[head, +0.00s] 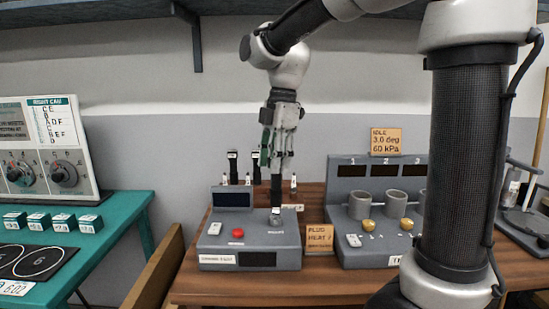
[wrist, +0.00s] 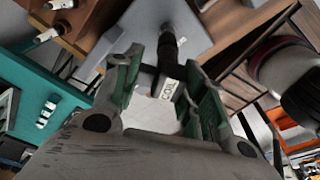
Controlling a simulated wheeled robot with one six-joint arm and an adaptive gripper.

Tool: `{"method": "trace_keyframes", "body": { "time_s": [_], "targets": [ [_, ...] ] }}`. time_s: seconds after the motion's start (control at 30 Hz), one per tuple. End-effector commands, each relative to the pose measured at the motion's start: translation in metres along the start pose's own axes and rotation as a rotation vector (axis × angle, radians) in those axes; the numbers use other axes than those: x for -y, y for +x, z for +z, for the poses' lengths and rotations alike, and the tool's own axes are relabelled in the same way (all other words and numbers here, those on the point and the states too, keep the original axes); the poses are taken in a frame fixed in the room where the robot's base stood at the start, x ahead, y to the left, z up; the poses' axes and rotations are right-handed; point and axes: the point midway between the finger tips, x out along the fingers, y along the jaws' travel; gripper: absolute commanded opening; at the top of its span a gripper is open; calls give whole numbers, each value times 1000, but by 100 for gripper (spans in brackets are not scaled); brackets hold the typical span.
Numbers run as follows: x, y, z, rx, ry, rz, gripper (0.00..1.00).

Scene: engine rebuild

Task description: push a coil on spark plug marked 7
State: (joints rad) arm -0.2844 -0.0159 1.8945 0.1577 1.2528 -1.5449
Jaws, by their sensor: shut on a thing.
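My gripper (head: 279,162) hangs over the grey console with a red button (head: 237,258) in the head view. In the wrist view its green-padded fingers (wrist: 165,90) are shut on a coil (wrist: 169,88) with a white "COIL" label. The coil's dark stem (head: 276,190) points down at a small fitting (head: 276,215) on the console; I cannot tell whether they touch. Two dark upright coils (head: 232,166) (head: 256,166) stand behind the console. White-topped spark plugs (head: 293,183) show near them. I cannot read a 7 on any plug.
A "PLUG HEAT" card (head: 319,239) stands right of the console. At left, a teal bench (head: 120,212) bears small boxes (head: 52,222) and a panel with dials (head: 63,175).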

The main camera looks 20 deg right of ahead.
Motion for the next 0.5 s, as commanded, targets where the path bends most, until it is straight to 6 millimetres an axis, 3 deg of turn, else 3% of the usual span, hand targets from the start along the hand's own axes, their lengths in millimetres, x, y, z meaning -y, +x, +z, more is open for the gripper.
{"method": "trace_keyframes", "body": {
  "time_s": [0.5],
  "targets": [
    [0,10,2,0,0,0,14]
  ]
}}
